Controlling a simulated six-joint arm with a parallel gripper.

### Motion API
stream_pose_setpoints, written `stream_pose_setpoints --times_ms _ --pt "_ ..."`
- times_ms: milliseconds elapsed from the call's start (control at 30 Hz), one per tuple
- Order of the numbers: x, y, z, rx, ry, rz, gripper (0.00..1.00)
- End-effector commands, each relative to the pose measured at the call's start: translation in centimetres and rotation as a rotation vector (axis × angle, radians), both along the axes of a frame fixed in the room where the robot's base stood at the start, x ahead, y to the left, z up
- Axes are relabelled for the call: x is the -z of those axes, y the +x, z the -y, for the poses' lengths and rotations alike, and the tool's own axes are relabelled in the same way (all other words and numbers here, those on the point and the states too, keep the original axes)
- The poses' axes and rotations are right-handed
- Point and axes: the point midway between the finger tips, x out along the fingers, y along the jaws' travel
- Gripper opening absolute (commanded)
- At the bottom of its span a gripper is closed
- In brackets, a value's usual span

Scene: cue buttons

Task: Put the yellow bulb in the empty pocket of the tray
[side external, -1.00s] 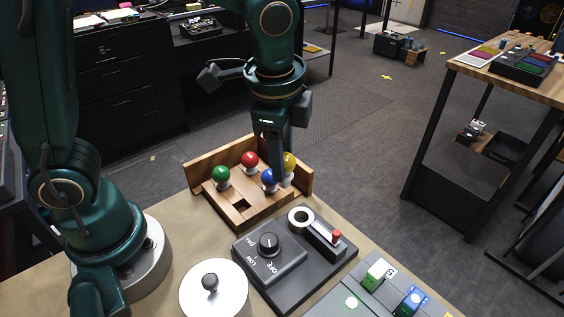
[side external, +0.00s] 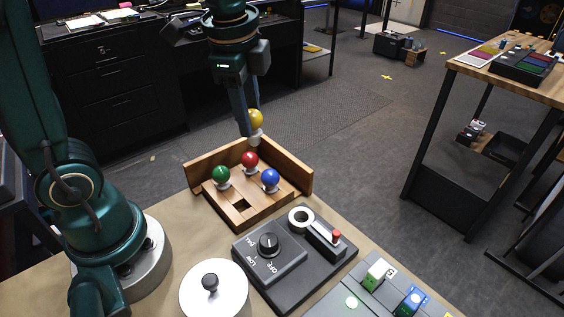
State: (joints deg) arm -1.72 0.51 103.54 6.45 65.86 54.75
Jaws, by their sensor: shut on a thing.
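My gripper (side external: 249,122) is shut on the yellow bulb (side external: 256,118) and holds it in the air above the back of the wooden tray (side external: 227,210). The bulb's pale base points down, clear of the tray. In the tray stand a green bulb (side external: 221,174) at the left, a red bulb (side external: 250,159) at the back and a blue bulb (side external: 270,178) at the right. An empty dark square pocket (side external: 240,206) shows near the tray's front corner.
Raised wooden walls (side external: 215,160) close the tray's back sides. In front stand a dark dial box (side external: 270,262) with a white ring (side external: 301,217), a white round lid with a black knob (side external: 213,293), and a grey panel with buttons (side external: 345,302).

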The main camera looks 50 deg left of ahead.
Motion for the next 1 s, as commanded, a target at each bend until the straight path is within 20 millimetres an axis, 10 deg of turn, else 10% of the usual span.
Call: stream_pose_setpoints --times_ms 500,1000 --pt "5.3 -5.0 2.0 0.006 0.001 -0.018 0.00" --pt "8.3 -5.1 2.2 0.019 0.003 -0.019 0.00"
